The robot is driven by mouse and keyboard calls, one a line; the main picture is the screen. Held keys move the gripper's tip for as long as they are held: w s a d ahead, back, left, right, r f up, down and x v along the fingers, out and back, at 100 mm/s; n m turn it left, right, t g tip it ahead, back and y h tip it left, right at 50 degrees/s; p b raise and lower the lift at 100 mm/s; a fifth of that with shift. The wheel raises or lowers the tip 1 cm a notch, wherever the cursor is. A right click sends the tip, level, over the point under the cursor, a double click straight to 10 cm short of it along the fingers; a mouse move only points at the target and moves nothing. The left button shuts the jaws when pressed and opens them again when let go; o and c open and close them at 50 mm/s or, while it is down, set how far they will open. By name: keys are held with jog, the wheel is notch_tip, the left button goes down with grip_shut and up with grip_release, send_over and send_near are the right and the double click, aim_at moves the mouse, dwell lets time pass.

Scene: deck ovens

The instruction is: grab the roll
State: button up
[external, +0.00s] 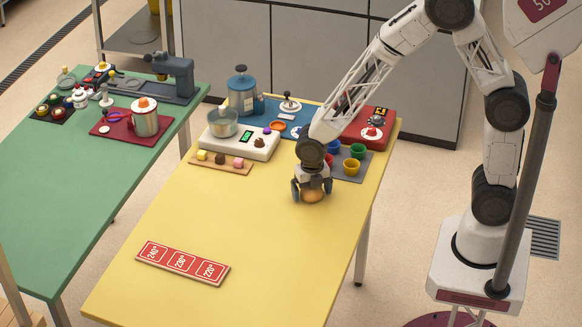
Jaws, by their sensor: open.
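The roll (313,196) is a small rounded golden-brown piece on the yellow table. My gripper (312,191) points down over it, with dark fingers on its left and right sides. The fingers are open around the roll. The gripper hides the roll's upper part. Whether the fingers touch it cannot be told.
The yellow table (200,235) is clear in front, apart from a red temperature sign (183,262). A green table (80,180) is at left.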

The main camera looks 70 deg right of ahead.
jog(key=shift+c, duration=0.4)
jog(key=c, duration=0.9)
jog(key=shift+r, duration=0.1)
jog(key=shift+r, duration=0.7)
notch_tip(320, 180, up, 2)
jog(key=s, duration=0.5)
jog(key=s+d+r, duration=0.1)
jog(key=s, duration=0.4)
jog(key=s+d, duration=0.1)
jog(key=s, duration=0.5)
jog(key=shift+r, duration=0.2)
